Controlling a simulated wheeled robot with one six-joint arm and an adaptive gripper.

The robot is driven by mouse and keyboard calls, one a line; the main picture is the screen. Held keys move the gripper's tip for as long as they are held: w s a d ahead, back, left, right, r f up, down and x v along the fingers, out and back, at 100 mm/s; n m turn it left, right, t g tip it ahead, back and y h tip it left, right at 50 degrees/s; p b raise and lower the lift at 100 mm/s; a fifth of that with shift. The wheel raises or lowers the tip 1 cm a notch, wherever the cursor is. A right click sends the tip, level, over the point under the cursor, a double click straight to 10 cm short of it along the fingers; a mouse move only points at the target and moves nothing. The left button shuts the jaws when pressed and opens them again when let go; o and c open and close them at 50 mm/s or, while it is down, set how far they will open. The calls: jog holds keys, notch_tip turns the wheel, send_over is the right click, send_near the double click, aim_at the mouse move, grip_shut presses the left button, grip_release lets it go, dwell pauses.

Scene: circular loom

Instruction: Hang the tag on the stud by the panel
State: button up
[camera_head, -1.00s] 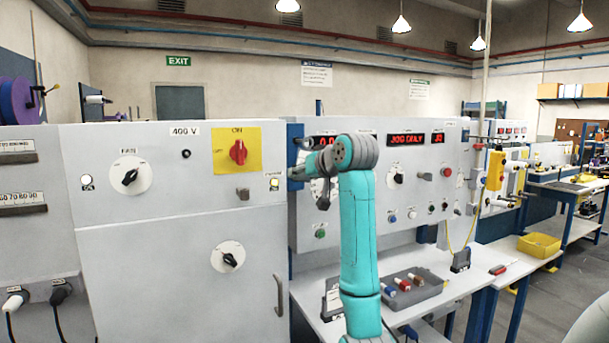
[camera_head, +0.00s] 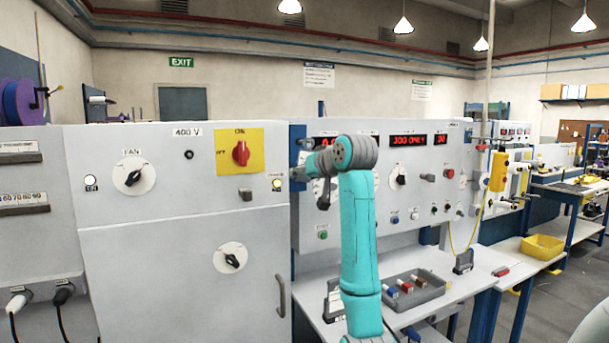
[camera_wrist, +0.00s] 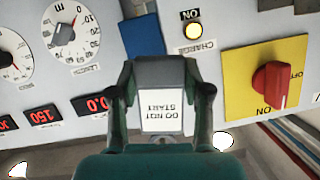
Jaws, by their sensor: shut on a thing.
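My gripper (camera_wrist: 163,88) is shut on a white tag (camera_wrist: 162,110) lettered "DO NOT START", which appears upside down between the fingers in the wrist view. A dark grey block (camera_wrist: 165,68) shows just above the tag's face; I cannot tell what it belongs to. In the head view my arm partly hides the gripper, and the tag cannot be made out. A small grey projection (camera_head: 245,194) sits on the cabinet front below the red switch; I cannot tell whether it is the stud.
The red rotary switch (camera_head: 240,153) is on a yellow plate, with a lit charge lamp (camera_head: 277,185) to its lower right. The panel with displays (camera_head: 409,141) stands behind my arm. A grey tray (camera_head: 432,291) with small items lies on the bench. A cabinet handle (camera_head: 280,296) sticks out.

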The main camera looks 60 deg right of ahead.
jog(key=shift+f, duration=0.25)
jog(key=o, duration=1.4)
jog(key=shift+c, duration=0.2)
jog(key=v, duration=0.9)
jog(key=shift+f, duration=0.3)
